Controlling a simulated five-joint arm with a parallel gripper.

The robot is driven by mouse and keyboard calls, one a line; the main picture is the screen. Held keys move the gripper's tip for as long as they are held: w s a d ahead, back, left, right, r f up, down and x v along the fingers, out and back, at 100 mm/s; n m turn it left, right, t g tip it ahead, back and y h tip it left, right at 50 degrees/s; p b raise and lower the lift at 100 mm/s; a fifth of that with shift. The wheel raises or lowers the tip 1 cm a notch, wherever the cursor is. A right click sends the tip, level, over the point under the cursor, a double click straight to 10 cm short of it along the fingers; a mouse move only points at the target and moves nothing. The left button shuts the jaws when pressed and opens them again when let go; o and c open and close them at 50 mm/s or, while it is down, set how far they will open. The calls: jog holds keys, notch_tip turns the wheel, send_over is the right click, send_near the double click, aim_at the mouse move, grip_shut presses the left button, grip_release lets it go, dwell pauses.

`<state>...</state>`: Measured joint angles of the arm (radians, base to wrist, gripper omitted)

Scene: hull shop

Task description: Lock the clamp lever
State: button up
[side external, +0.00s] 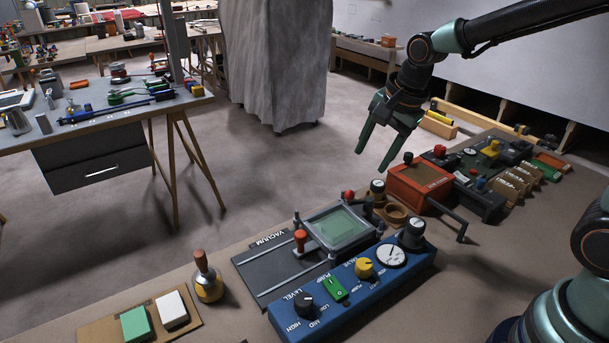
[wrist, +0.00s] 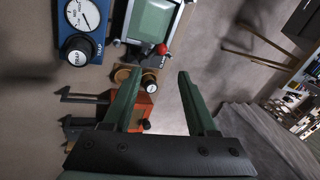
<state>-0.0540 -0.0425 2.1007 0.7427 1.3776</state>
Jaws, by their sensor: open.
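The clamp lever (side external: 348,196) has a red ball knob and stands at the back right corner of the clear-lidded vacuum box (side external: 340,228). In the wrist view the red knob (wrist: 162,48) shows beside the box's lower right corner, with a small white label close by. Whether the lever is locked I cannot tell. My gripper (side external: 370,158) is open and empty, above and behind the lever, its fingers pointing down. In the wrist view the red knob lies just beyond the gap between my fingertips (wrist: 160,73). Nothing touches the fingers.
A blue control panel (side external: 322,313) with knobs and a gauge lies in front of the box. A black-capped knob (side external: 377,188) and brown ring (side external: 396,213) stand close right of the lever. An orange box (side external: 420,184) with a crank is further right. The air around my gripper is clear.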

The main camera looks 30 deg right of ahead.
jog(key=w+m+g, duration=0.3)
jog(key=w+g, duration=0.5)
jog(key=w, duration=0.2)
jog(key=shift+m, duration=0.3)
jog(key=shift+f, duration=0.1)
jog(key=shift+f, duration=0.1)
jog(key=shift+x, duration=5.85)
jog(key=shift+a, duration=0.1)
grip_shut()
